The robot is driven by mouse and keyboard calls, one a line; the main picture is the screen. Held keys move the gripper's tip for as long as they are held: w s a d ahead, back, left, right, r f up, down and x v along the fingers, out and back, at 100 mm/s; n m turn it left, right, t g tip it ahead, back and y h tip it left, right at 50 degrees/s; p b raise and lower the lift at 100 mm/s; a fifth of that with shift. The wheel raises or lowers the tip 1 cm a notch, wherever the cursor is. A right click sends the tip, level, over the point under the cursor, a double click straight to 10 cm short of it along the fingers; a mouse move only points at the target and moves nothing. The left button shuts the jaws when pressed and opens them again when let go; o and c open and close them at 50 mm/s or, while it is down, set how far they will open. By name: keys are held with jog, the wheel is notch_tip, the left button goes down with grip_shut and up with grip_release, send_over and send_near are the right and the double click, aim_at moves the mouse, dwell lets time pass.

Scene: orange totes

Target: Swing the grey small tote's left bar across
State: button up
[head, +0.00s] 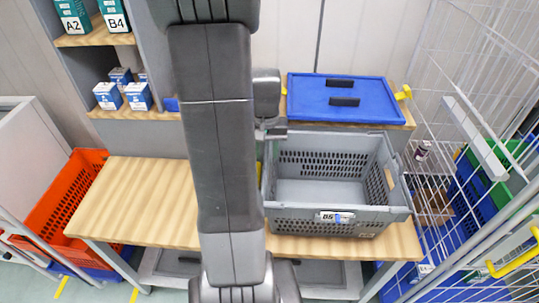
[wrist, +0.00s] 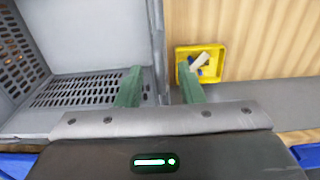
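The grey small tote (head: 363,218) stands upright on the wooden table, right of my arm in the head view. It is open at the top, looks empty, and bears a white label on its front. In the wrist view its perforated inside (wrist: 80,90) fills the left. My gripper (wrist: 158,84) has its two green fingers spread apart, one on each side of the tote's grey side rim (wrist: 160,45). I cannot tell whether either finger touches it. The left bar cannot be told apart from this rim. My arm partly covers the tote's left side in the head view.
A yellow tray (wrist: 222,64) with small items lies beside the tote. A blue lid (head: 312,97) rests behind it. An orange tote (head: 62,203) stands at the left, and a wire cage (head: 437,125) at the right. The table's left part (head: 140,195) is bare.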

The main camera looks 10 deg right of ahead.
jog(key=shift+s, duration=0.1)
jog(key=c, duration=0.6)
jog(key=shift+s+d+r+p, duration=0.1)
jog(key=shift+d+r+p, duration=0.25)
jog(key=shift+d+r, duration=0.2)
jog(key=shift+s+d+r+p, duration=0.15)
jog(key=shift+d+r, duration=0.05)
jog(key=shift+d, duration=0.25)
jog(key=shift+s+d+r+p, duration=0.1)
jog(key=shift+d+r+p, duration=0.05)
jog(key=shift+d, duration=0.25)
